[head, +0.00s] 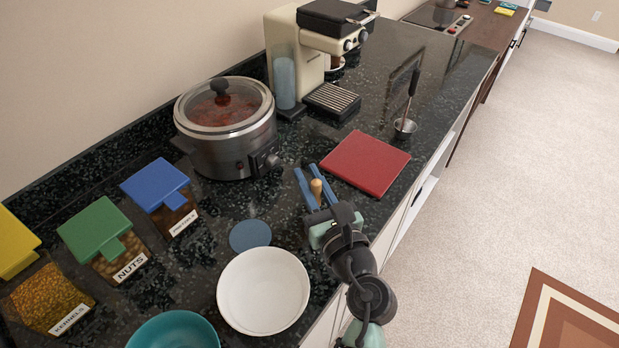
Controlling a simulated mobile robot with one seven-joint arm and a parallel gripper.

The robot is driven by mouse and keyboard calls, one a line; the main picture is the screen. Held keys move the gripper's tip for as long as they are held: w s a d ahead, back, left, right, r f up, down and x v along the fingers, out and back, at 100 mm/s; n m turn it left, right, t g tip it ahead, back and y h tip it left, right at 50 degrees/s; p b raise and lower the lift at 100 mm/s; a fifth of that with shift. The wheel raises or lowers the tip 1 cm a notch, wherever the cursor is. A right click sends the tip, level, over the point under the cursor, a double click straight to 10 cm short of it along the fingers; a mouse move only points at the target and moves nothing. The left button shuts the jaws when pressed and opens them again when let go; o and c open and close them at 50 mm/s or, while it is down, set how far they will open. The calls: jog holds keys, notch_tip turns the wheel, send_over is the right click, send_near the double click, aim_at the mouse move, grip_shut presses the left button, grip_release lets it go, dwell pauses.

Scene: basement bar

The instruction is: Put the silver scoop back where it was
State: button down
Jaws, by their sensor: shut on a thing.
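My gripper (305,170), with blue fingers, is low over the counter, left of the red board and behind the white bowl. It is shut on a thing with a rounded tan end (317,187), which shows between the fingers. The rest of that thing is hidden, so I cannot tell if it is the silver scoop. A small silver cup with a long dark upright handle (405,126) stands on the counter beyond the red board, apart from my gripper. It too looks like a scoop or ladle.
Around my gripper are a red board (365,163), a slow cooker (228,150), a blue disc (250,235), a white bowl (263,291) and a teal bowl (175,332). Lidded bins (106,231) line the left. A coffee machine (310,50) stands behind. The counter's far right is clear.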

jog(key=shift+f, duration=0.1)
jog(key=c, duration=0.8)
grip_release()
